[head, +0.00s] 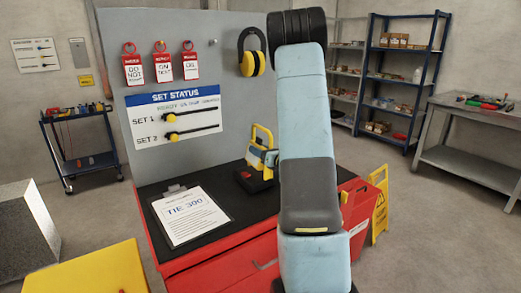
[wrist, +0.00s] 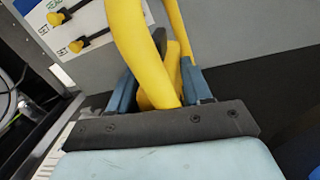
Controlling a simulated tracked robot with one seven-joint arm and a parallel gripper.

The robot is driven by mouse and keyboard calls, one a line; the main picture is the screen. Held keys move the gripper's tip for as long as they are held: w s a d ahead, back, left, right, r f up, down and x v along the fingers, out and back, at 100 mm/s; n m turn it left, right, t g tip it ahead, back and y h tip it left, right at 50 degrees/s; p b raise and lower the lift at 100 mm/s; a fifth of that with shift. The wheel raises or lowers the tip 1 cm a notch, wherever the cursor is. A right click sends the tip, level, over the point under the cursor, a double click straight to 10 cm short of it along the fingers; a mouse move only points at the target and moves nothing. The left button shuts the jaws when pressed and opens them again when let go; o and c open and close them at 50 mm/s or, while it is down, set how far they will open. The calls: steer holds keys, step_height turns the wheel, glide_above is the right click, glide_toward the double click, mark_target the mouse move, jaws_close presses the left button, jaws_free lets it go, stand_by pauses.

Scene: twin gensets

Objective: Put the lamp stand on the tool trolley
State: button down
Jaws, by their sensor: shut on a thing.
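The lamp stand (head: 261,140), with a yellow looped frame and dark base, is over or on the black top of a red unit (head: 160,245); I cannot tell whether it touches. In the wrist view, my gripper (wrist: 160,92) has its blue fingers closed around a yellow part of the lamp stand (wrist: 135,35). In the head view my arm hides most of the gripper. A dark blue wheeled trolley (head: 82,162) with small items on its top stands at the back left. I cannot tell for sure whether this or the red unit is the tool trolley.
A clipboard (head: 190,215) lies on the black top. A grey board (head: 200,70) with tags and ear defenders (head: 250,52) stands behind. A yellow block (head: 95,272) is at front left, a yellow floor sign (head: 379,215) at right. Open floor lies farther right.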

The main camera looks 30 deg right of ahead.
steer(key=c, duration=0.8)
jaws_free()
steer(key=shift+a+f, duration=0.2)
steer(key=shift+f, duration=0.2)
steer(key=o, duration=0.3)
steer(key=shift+r, duration=0.1)
steer(key=shift+s+d, duration=0.1)
steer(key=shift+s, duration=0.05)
